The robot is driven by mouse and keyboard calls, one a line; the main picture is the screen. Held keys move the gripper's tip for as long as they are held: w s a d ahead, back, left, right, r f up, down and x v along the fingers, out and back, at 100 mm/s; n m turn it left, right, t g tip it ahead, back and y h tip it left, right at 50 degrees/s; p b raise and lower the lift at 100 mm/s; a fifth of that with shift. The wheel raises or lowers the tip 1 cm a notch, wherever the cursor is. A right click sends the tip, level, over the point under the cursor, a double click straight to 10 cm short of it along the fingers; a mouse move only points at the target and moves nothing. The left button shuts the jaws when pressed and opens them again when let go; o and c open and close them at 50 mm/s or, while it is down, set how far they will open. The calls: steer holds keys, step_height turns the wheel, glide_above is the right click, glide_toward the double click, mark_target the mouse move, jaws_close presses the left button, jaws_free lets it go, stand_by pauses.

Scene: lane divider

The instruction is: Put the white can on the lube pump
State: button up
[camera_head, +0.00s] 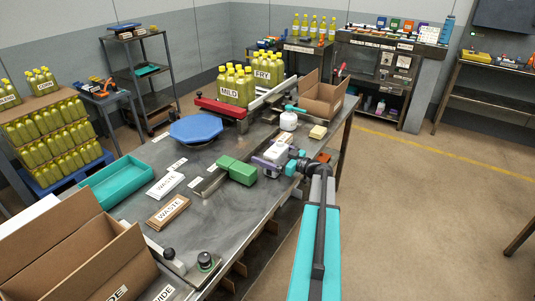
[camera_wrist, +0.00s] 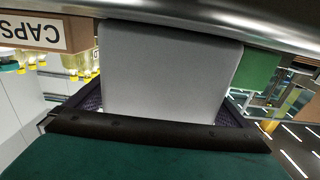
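A small rounded white can (camera_head: 288,121) stands on the far right part of the metal workbench (camera_head: 130,212), in front of the open cardboard box. I cannot pick out the lube pump with certainty; a black-knobbed device (camera_head: 206,262) sits at the near bench edge.
A green block (camera_head: 237,170) sits left of my gripper, and shows in the wrist view (camera_wrist: 262,70). Floor at right is clear.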

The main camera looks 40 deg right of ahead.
mark_target(283, 157)
steer(key=shift+r+p, duration=0.25)
steer(key=shift+p, duration=0.2)
steer(key=b+v, duration=0.2)
steer(key=v, duration=0.3)
steer(key=b+v, duration=0.2)
steer(key=v, duration=0.3)
steer(key=shift+s+f+b, duration=0.2)
steer(key=shift+s+b, duration=0.2)
steer(key=shift+s+d+r, duration=0.1)
steer(key=shift+s+d, duration=0.05)
steer(key=shift+s, duration=0.45)
